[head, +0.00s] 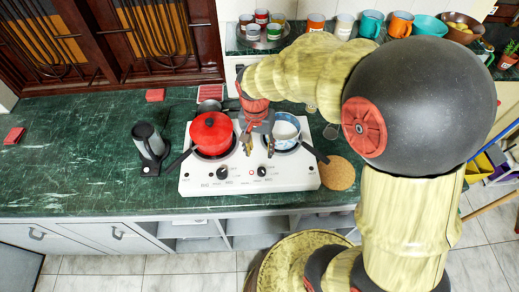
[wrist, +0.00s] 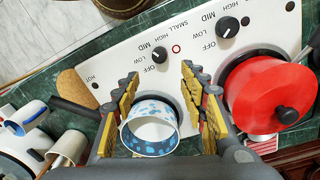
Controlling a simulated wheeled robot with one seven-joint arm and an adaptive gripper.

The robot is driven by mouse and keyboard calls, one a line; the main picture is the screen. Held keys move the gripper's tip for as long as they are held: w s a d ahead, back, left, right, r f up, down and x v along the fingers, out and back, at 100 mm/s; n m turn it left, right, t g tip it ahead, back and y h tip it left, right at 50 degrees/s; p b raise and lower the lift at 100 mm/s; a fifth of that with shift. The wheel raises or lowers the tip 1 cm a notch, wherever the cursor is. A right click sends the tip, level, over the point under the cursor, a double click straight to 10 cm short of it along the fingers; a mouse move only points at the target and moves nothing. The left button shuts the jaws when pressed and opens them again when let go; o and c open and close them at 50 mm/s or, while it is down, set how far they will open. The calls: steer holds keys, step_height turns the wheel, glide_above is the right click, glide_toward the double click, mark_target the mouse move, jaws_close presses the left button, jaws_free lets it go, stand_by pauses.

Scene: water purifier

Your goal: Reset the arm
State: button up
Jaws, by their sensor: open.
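My gripper (head: 257,146) hangs from my arm over the white two-burner stove (head: 300,181), between the red pot and the white saucepan in the head view. In the wrist view its yellow-padded fingers (wrist: 160,85) are spread apart with nothing held. The white saucepan with blue patterning (wrist: 150,130) appears between and below the fingers there; whether they touch it I cannot tell. It also shows in the head view (head: 285,127), partly hidden by the gripper. The lidded red pot (head: 211,133) sits on the left burner and shows at the right of the wrist view (wrist: 262,88).
Mugs (head: 371,23) and bowls line the raised back shelf. The green counter (head: 75,165) is mostly clear at left. My arm hides much at right.

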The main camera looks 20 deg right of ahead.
stand_by(0.3)
steer(key=s+r+n+t+b, duration=0.2)
steer(key=s+r+n+t, duration=0.4)
steer(key=s+r, duration=0.8)
step_height(320, 180, up, 3)
steer(key=shift+s+d+f+n, duration=0.15)
steer(key=shift+s+d+n, duration=0.15)
steer(key=shift+n, duration=0.6)
